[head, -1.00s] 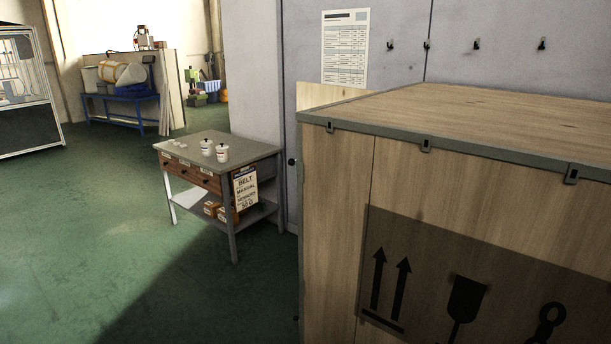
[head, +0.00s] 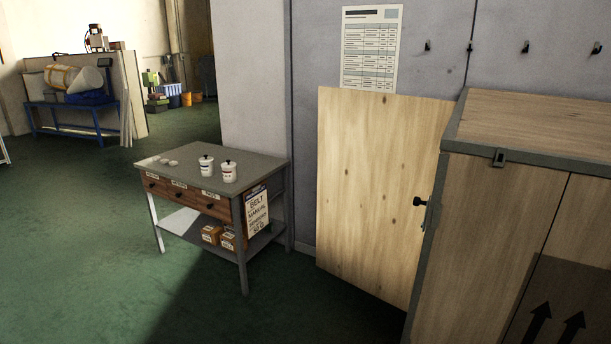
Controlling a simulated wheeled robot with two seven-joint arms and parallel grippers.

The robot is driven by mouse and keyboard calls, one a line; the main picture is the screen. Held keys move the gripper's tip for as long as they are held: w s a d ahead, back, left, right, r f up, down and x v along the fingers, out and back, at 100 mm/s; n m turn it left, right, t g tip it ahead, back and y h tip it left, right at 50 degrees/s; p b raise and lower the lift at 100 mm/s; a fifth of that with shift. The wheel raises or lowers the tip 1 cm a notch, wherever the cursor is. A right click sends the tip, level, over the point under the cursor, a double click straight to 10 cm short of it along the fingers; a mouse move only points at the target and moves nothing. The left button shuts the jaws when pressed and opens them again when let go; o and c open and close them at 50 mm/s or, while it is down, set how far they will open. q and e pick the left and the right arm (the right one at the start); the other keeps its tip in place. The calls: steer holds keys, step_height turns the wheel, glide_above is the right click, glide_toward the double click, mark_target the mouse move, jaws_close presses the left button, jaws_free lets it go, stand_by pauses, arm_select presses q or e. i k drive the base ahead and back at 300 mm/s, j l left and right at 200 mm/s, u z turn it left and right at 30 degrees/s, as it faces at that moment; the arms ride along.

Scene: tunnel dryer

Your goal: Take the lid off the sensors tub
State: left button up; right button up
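Two small white tubs with dark-knobbed lids stand upright on a grey-topped bench (head: 225,150) in the head view. One tub (head: 206,167) is on the left and the other tub (head: 229,173) is just to its right, nearer the front edge. Both lids appear to be on. The labels are too small to read, so I cannot tell which is the sensors tub. A few small pale items (head: 167,161) lie to the left on the bench top. Neither of my grippers is in view.
The bench has drawers, a hanging sign (head: 257,213) and small boxes (head: 228,238) below. Green floor is clear to the left.

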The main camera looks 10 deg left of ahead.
mark_target(206, 158)
steer(key=i+j+z, duration=0.25)
steer(key=j, duration=1.35)
steer(key=i+j+z, duration=0.2)
steer(key=j, duration=1.4)
steer(key=i+j+z, duration=0.25)
steer(key=j, duration=1.4)
steer(key=k, duration=0.1)
